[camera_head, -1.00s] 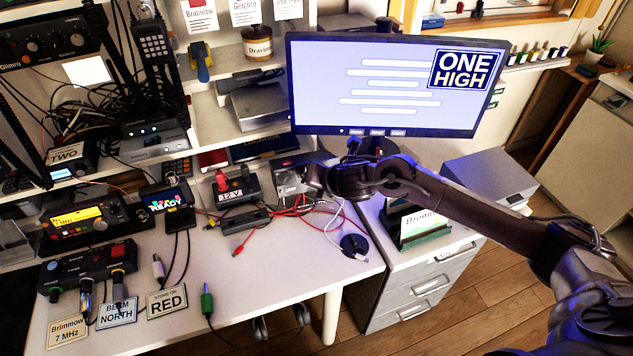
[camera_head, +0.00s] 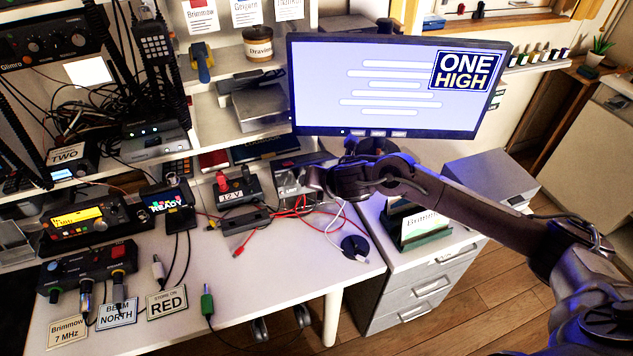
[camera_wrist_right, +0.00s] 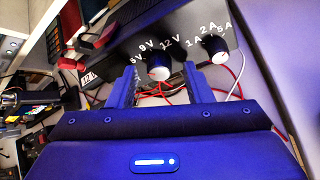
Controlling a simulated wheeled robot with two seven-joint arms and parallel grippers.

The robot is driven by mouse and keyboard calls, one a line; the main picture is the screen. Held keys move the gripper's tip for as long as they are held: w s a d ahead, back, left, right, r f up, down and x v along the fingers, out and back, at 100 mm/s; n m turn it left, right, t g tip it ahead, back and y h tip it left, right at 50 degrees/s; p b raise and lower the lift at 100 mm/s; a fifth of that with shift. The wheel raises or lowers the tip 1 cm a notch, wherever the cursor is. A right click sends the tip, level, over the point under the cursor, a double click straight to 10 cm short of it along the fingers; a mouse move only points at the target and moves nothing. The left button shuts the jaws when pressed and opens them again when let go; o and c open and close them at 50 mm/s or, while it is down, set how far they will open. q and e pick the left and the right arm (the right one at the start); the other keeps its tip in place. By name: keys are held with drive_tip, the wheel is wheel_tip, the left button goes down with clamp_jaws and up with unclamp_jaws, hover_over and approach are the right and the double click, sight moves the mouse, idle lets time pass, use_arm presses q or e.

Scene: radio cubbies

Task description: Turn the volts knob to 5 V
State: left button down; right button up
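The volts knob (camera_wrist_right: 158,70) is a round dark knob on a dark panel in the right wrist view, with 5 V, 9 V and 12 V printed around it. A reddish mark shows on its lower left; I cannot tell for sure which label it points at. My right gripper (camera_wrist_right: 161,77) is open, one finger on each side of the knob in the picture; contact is not visible. In the head view the right gripper (camera_head: 318,180) is at the front of the grey power supply (camera_head: 287,170), hiding much of it. My left gripper is not in view.
A second knob (camera_wrist_right: 217,54), with 1 A, 2 A and 5 A labels, sits to the right. Red and white cables (camera_head: 300,210) lie below the supply. A box with a 12 V sign (camera_head: 237,190) stands to its left. The monitor (camera_head: 390,85) is above my arm.

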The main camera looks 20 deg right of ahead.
drive_tip(key=v, duration=0.7)
drive_tip(key=shift+s+r, duration=0.25)
drive_tip(key=shift+s, duration=0.05)
drive_tip(key=shift+d, duration=0.1)
